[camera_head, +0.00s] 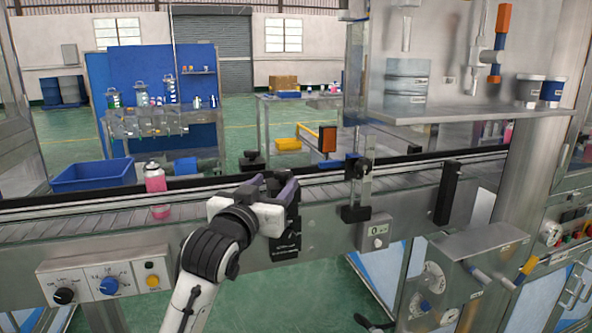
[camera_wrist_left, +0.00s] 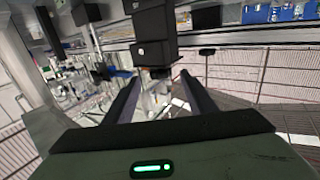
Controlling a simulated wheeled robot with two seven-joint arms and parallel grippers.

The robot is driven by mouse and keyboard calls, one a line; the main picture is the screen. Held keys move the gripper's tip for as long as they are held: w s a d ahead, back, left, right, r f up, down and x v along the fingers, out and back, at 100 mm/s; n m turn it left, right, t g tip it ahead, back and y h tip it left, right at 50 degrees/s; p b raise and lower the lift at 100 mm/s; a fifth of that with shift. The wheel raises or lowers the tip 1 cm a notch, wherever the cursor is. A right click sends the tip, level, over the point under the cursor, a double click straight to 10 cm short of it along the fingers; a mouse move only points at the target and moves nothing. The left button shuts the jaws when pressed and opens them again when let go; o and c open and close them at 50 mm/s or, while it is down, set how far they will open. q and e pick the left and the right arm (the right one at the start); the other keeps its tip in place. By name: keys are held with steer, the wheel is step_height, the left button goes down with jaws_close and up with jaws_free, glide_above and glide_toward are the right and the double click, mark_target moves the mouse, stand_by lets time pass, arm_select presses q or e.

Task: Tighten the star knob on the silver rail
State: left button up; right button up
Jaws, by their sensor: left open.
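My left gripper (camera_head: 274,186) is over the front edge of the conveyor, left of the middle of the head view. In the left wrist view its two dark fingers (camera_wrist_left: 160,92) are apart, with no object visibly clamped between them. Black blocks (camera_wrist_left: 152,50) stand just ahead of the fingertips. In the head view a black bracket (camera_head: 286,242) shows below the gripper on the conveyor's silver side rail (camera_head: 330,222). I cannot make out the star knob's shape; the gripper may hide it. My right gripper does not show.
A pink bottle (camera_head: 155,178) stands on the conveyor (camera_head: 100,226) left of my gripper. A blue bin (camera_head: 92,176) lies behind the conveyor. A knob panel (camera_head: 105,282) is at lower left.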

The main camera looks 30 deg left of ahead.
mark_target(285, 169)
arm_select(q)
steer(key=x, duration=0.9)
steer(key=shift+r, duration=0.15)
steer(key=shift+w+a, duration=0.2)
steer(key=shift+w, duration=0.45)
